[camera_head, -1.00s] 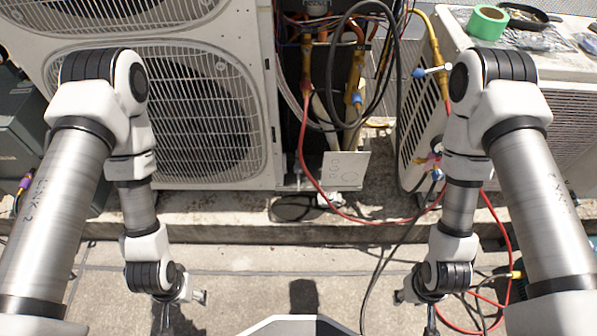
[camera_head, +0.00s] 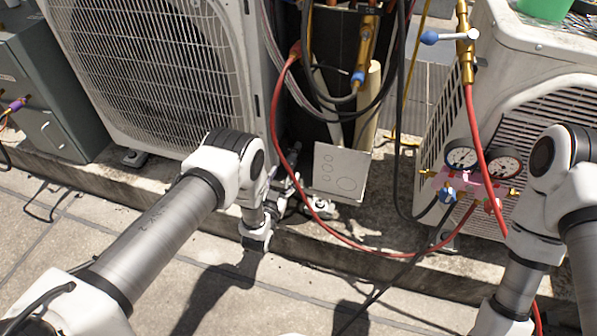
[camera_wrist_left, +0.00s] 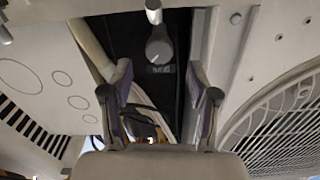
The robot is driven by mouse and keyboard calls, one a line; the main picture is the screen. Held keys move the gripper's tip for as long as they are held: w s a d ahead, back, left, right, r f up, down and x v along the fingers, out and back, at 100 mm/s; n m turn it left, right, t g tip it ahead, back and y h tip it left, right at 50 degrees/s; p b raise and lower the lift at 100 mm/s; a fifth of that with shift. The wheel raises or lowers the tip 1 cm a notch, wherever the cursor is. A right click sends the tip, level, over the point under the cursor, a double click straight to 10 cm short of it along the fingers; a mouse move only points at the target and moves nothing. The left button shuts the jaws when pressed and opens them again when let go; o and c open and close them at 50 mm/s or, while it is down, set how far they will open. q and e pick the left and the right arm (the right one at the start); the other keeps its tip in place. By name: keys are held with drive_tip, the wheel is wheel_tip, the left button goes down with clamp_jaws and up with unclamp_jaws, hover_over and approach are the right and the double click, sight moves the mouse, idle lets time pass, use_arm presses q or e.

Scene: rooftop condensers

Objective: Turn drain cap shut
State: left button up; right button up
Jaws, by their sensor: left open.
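In the left wrist view, a grey round knob (camera_wrist_left: 158,47), which looks like the drain cap, sits on a dark panel. A small dark label (camera_wrist_left: 160,69) with unreadable pale lettering is beside it. My left gripper (camera_wrist_left: 160,97) is open, its two fingers apart with the cap lying ahead of the gap, not between the fingers. In the head view, my left gripper (camera_head: 287,190) is low beside the condenser's corner, small and partly hidden by my arm. I cannot pick out the cap there. My right gripper is out of view below the picture.
A white plate with circles (camera_head: 342,172) stands close right of my left gripper. A red hose (camera_head: 330,236) loops over the ledge. Pressure gauges (camera_head: 461,157) hang at the right condenser. The large condenser (camera_head: 150,75) fills the left. The front paving is clear.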

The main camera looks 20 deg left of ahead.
sight(290, 165)
use_arm(q)
drive_tip(key=w+b, duration=0.1)
drive_tip(key=w, duration=0.1)
drive_tip(key=w+b, duration=0.1)
drive_tip(key=w, duration=0.2)
drive_tip(key=shift+d+f, duration=0.15)
drive_tip(key=shift+f, duration=0.05)
drive_tip(key=shift+w+r, duration=0.15)
drive_tip(key=shift+w, duration=0.15)
clamp_jaws()
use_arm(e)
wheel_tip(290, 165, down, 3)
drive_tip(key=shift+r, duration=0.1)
